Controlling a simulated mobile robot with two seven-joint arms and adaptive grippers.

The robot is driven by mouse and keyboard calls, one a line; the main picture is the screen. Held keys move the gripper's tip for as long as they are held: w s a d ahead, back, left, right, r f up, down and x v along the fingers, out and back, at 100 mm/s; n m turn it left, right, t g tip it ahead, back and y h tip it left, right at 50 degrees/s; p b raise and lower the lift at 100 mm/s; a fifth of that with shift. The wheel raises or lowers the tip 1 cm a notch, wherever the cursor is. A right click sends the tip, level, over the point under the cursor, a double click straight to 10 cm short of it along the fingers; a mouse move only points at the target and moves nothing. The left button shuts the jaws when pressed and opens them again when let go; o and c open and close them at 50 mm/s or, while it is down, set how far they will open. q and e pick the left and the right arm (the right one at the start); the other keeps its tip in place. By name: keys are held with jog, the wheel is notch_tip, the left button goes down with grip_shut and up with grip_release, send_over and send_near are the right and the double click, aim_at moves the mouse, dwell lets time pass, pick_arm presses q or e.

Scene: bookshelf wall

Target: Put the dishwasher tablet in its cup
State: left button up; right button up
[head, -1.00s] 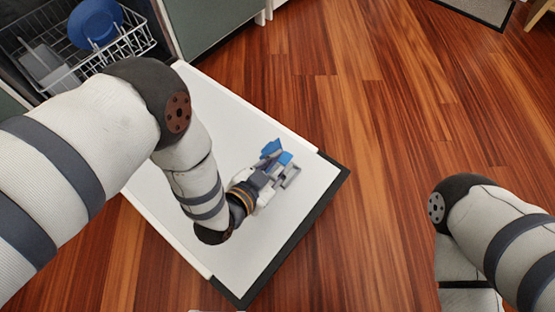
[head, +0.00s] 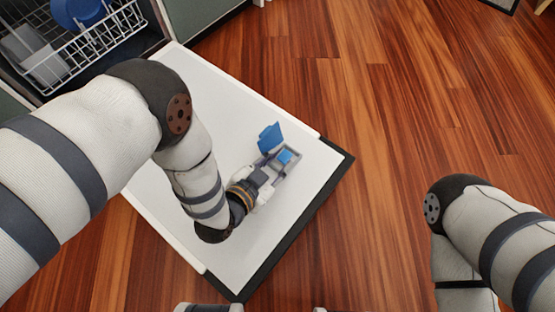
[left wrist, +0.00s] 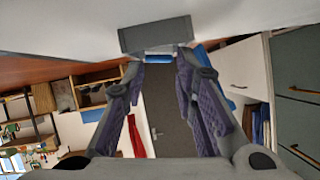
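The dispenser cup, a grey frame (head: 291,168), lies on the inner face of the open dishwasher door. Its blue lid (head: 270,138) stands open at its far left. A small blue block, apparently the tablet (head: 285,157), shows at the cup. My left gripper (head: 272,172) is right at the cup. In the left wrist view, its purple-padded fingers (left wrist: 162,60) stand slightly apart at the tips, with the blue block (left wrist: 158,58) between them, just below the grey cup housing (left wrist: 155,35). Whether the fingers press on it cannot be told. My right gripper is out of view.
The white door (head: 235,255) lies open with a dark edge. The dishwasher rack (head: 85,50) at the upper left holds a blue bowl (head: 80,10) and grey-white dishes. Wood floor (head: 390,120) is clear to the right.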

pick_arm(q)
jog(key=shift+o, duration=1.2)
jog(key=v, duration=1.2)
jog(key=shift+d, duration=0.1)
